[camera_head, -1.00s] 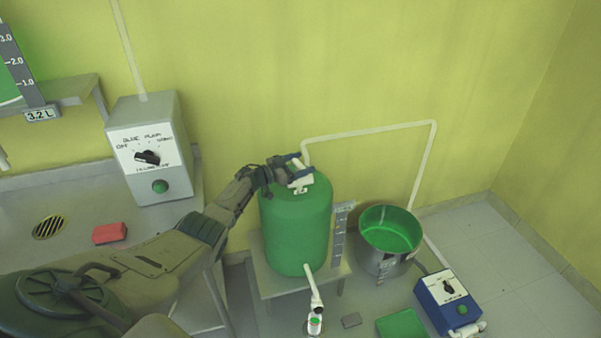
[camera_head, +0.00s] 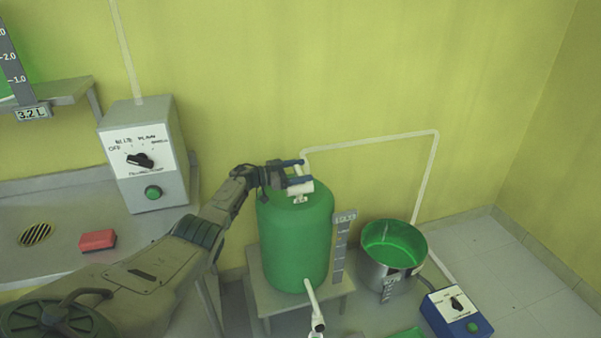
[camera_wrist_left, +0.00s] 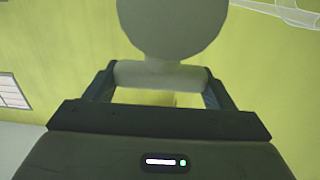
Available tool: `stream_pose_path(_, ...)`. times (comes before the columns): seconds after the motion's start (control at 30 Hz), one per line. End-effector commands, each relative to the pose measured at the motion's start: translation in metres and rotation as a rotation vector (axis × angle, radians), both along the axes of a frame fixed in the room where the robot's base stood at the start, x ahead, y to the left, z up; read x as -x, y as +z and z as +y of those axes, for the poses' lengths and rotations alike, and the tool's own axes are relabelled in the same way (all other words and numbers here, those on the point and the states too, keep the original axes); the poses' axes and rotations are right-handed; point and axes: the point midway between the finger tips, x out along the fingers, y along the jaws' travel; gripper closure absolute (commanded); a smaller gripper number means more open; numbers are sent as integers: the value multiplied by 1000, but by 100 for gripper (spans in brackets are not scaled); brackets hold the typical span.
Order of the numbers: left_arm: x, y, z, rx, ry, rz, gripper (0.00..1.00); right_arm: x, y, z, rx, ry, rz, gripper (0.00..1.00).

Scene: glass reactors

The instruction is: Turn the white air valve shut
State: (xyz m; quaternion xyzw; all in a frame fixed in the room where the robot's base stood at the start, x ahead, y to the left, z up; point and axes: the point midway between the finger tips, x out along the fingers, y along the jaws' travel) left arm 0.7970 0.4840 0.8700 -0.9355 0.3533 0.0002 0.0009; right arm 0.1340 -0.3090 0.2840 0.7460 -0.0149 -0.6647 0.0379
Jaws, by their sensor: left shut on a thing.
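The white air valve (camera_head: 304,189) sits on top of the green tank (camera_head: 295,240), where a pale pipe meets it. My left gripper (camera_head: 298,172) is at the tank's top, its blue-tipped fingers on two sides of the valve's white part. In the left wrist view, a pale bar (camera_wrist_left: 160,75) spans the gap between the two fingers, and a grey round piece (camera_wrist_left: 172,25) stands beyond it. My left gripper is shut on this valve part. The gripper hides part of the valve, and I cannot tell its exact turn. My right gripper is not in view.
A grey control box (camera_head: 147,170) with a black knob stands at left, near a red block (camera_head: 98,240). A metal pot (camera_head: 393,250) of green liquid and a blue control box (camera_head: 456,312) are at right. The pale pipe (camera_head: 375,139) runs along the wall.

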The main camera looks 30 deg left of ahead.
Motion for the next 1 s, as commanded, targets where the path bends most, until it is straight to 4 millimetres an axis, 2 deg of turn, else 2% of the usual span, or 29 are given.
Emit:
stream_pose_path(0.07,2,-4,2,-2,1,7,46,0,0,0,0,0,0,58)
stream_pose_path(0.1,2,-4,2,-2,1,8,22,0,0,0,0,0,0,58)
stream_pose_path(0.2,2,-4,2,-2,1,6,2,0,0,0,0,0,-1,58)
stream_pose_path(0.57,4,-2,4,-2,2,4,2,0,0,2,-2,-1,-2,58)
stream_pose_path(0.67,14,-3,13,-3,3,5,2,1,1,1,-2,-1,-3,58)
stream_pose_path(0.9,50,-4,45,-4,3,6,2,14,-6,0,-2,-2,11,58)
stream_pose_path(1.0,64,-4,57,-4,2,4,2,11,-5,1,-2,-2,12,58)
